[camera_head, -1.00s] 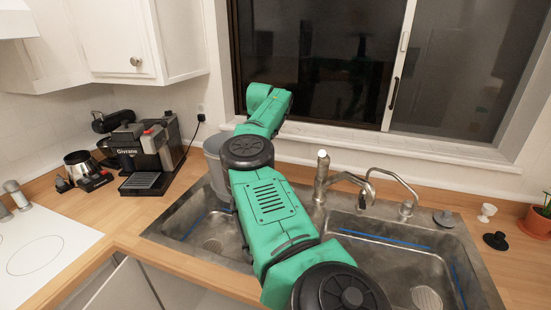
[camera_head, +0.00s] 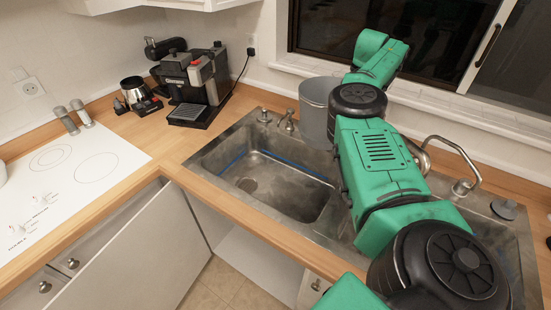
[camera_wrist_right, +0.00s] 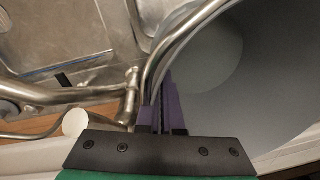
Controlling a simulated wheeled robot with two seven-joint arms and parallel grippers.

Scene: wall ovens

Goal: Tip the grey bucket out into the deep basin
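The grey bucket (camera_head: 315,98) is held up at the back of the sink, roughly upright, partly hidden behind my right arm. In the right wrist view its open mouth and smooth inner wall (camera_wrist_right: 260,85) fill the right side; I see no contents there. My right gripper (camera_wrist_right: 166,90) has its purple fingers close together on the bucket's rim. The sink's left basin (camera_head: 285,185) is in plain view and empty, with a drain. The right basin is mostly hidden under my right arm; I cannot tell which is deeper. My left gripper is not in view.
A curved metal tap (camera_head: 455,150) stands behind the right basin, and metal fixtures (camera_head: 288,122) stand behind the left one. A coffee machine (camera_head: 195,85) and a cooktop (camera_head: 75,175) are on the left. A cabinet door (camera_head: 150,250) stands open below.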

